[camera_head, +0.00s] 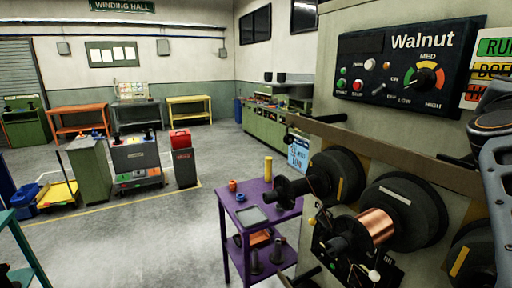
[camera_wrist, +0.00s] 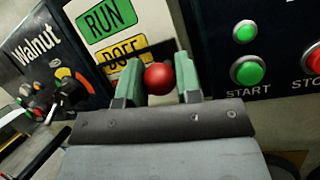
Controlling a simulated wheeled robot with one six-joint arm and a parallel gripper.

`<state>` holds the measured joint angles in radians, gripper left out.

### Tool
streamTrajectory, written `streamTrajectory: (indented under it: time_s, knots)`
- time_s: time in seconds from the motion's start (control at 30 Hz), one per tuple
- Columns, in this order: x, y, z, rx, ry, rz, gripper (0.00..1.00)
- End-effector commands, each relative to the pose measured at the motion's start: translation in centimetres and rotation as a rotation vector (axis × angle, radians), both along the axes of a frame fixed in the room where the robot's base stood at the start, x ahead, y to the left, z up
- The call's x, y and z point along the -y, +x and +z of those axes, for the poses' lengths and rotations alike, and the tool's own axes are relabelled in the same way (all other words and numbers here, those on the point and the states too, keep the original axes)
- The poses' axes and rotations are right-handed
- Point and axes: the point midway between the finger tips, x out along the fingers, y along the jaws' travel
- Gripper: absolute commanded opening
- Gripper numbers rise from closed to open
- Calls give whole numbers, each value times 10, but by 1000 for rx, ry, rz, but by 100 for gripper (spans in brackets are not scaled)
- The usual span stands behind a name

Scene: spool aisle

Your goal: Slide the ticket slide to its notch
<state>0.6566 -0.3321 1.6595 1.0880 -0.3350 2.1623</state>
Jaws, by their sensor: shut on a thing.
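The ticket slide's red ball knob (camera_wrist: 158,78) shows in the wrist view, between the two pale green fingers of my gripper (camera_wrist: 157,70). My gripper is shut on this knob. A dark strip behind the knob runs just under the yellow DOFF label (camera_wrist: 120,52), and the green RUN label (camera_wrist: 107,20) is above that. The lower part of the board is hidden by my gripper. In the head view the ticket board (camera_head: 489,69) is at the right edge, with green, yellow and red labels stacked. The knob and my fingers are not visible there, and the notch cannot be made out.
The Walnut control panel (camera_head: 405,70) is left of the board. In the wrist view a green START button (camera_wrist: 247,72) and a red STOP button (camera_wrist: 314,60) are close on the right. Below are spools (camera_head: 376,226) and a purple table (camera_head: 228,205).

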Motion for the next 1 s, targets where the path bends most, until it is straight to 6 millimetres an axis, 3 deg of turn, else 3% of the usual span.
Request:
streamTrajectory:
  time_s: [0.6, 0.97, 1.0]
  knots:
    - [-1, 1, -23, -1, 1, 4, 8]
    - [0, 1, -26, -4, 1, 3, 8]
    - [0, 1, -26, -4, 1, 3, 34]
